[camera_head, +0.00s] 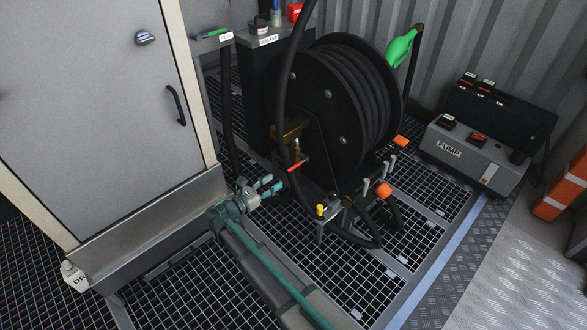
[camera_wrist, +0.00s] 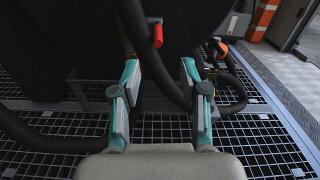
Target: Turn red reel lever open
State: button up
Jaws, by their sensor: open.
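The red reel lever (camera_head: 295,166) sits on the near side of the black hose reel (camera_head: 350,95), below a brass fitting (camera_head: 287,131). In the wrist view the red lever (camera_wrist: 157,37) hangs just beyond the fingertips, slightly above the middle of the gap. My gripper (camera_head: 275,184) is left of and a little below the lever, with its teal fingers pointing toward it. In the wrist view my gripper (camera_wrist: 159,70) has its fingers spread wide with nothing between them touching either one. The lever appears apart from both fingers.
A black hose (camera_head: 285,80) hangs in front of the reel near the lever. A grey cabinet (camera_head: 95,110) is left. A pump box (camera_head: 460,155) is right. Grating covers the floor.

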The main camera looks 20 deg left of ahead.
aim_at(294, 165)
jog(key=shift+n, duration=0.8)
jog(key=b+x, duration=0.3)
jog(key=x, duration=0.6)
jog(key=shift+w+b, duration=0.3)
jog(key=shift+b, duration=0.1)
jog(key=shift+w+d+r, duration=0.1)
jog(key=shift+w+d, duration=0.2)
jog(key=shift+w, duration=0.35)
grip_shut()
